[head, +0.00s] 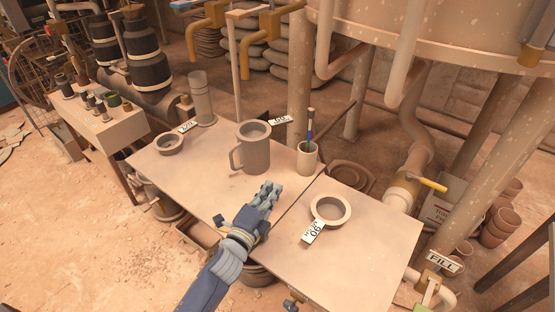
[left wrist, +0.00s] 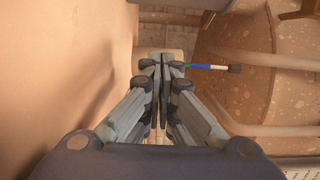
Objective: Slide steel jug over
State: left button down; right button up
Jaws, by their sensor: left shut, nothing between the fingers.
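The steel jug (head: 252,150), a grey-brown mug shape with its handle on the left, stands upright on the workbench (head: 190,172) in the head view. My left gripper (head: 270,188) is in front of the jug and slightly right of it, low over the bench. Its fingers are shut with nothing between them. Whether it touches the jug is not clear. The left wrist view shows the closed fingers (left wrist: 160,62) pointing ahead; I cannot make out the jug there. My right gripper is not in view.
A cup (head: 308,160) with a blue-handled brush (head: 310,128) stands right of the jug. A ring with a tag (head: 330,210) lies on the right panel, another ring (head: 170,144) at the left. A grey cylinder (head: 202,100) stands behind. Bare bench lies left of my gripper.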

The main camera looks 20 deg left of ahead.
aim_at(249, 153)
pick_arm(q)
jog(key=shift+w+d+r, duration=0.1)
jog(key=shift+w, duration=0.4)
jog(key=w, duration=0.2)
jog(key=w+b, duration=0.1)
jog(key=w, duration=0.1)
jog(key=w+d, duration=0.1)
jog(key=w, duration=0.2)
jog(key=shift+b, duration=0.3)
jog(key=shift+w+d, duration=0.1)
jog(key=shift+w, duration=0.6)
jog(key=a, duration=0.3)
jog(key=shift+s, duration=0.1)
jog(key=shift+s+a, duration=0.1)
jog(key=shift+a, duration=0.35)
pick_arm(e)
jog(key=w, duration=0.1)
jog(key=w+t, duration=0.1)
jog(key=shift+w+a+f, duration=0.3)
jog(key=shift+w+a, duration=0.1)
pick_arm(q)
jog(key=shift+a, duration=0.25)
jog(key=shift+s+a, duration=0.2)
jog(key=shift+a, duration=0.55)
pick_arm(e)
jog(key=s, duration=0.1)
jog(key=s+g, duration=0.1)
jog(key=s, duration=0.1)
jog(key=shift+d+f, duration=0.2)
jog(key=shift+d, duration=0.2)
